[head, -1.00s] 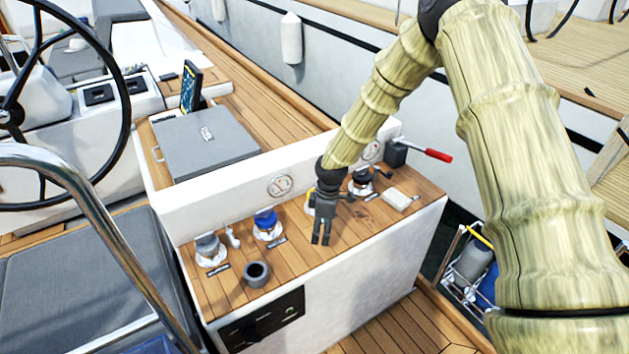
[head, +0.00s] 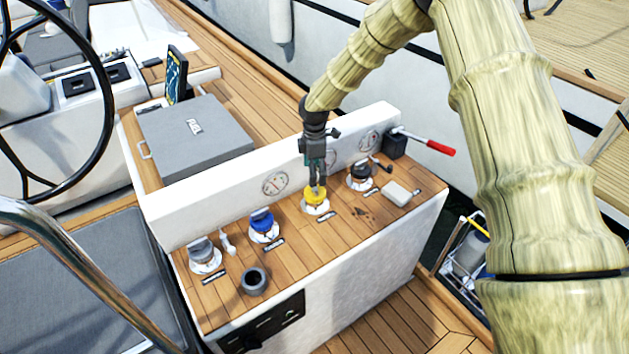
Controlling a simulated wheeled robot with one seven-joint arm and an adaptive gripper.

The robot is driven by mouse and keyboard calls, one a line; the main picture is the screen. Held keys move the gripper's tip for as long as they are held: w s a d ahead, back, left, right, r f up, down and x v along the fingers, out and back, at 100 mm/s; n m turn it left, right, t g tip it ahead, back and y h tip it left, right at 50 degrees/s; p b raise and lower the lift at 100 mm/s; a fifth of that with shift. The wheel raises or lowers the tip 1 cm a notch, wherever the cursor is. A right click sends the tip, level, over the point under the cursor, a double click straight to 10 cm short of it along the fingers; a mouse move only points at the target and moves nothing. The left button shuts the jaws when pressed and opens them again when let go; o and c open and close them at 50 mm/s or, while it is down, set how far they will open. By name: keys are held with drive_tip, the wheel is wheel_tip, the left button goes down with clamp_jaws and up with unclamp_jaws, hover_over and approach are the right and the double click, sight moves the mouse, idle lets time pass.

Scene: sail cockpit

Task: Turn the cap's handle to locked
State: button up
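Several caps stand in a row on white round flanges on the teak-topped console. They are a grey cap (head: 201,249), a blue cap (head: 262,220), a yellow cap (head: 316,197) and a black cap (head: 361,171). My gripper (head: 317,188) points down at the yellow cap, with its fingertips at the cap's top. Whether the fingers touch or grip the cap's handle cannot be told at this size. The gripper covers the upper part of the yellow cap, so its handle position is hidden.
A dark cup (head: 254,281) stands at the console's front left. A pale block (head: 397,194) lies at the right, near a red-handled lever (head: 427,146). A white upright panel with gauges (head: 275,184) rises close behind the caps. A steering wheel (head: 107,100) is at the left.

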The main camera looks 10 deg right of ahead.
sight(315, 188)
drive_tip(key=f, duration=0.2)
drive_tip(key=f+p, duration=0.1)
drive_tip(key=shift+s+f, duration=0.2)
drive_tip(key=shift+f, duration=1)
drive_tip(key=shift+w, duration=0.1)
drive_tip(key=shift+c, duration=0.2)
drive_tip(key=c, duration=1)
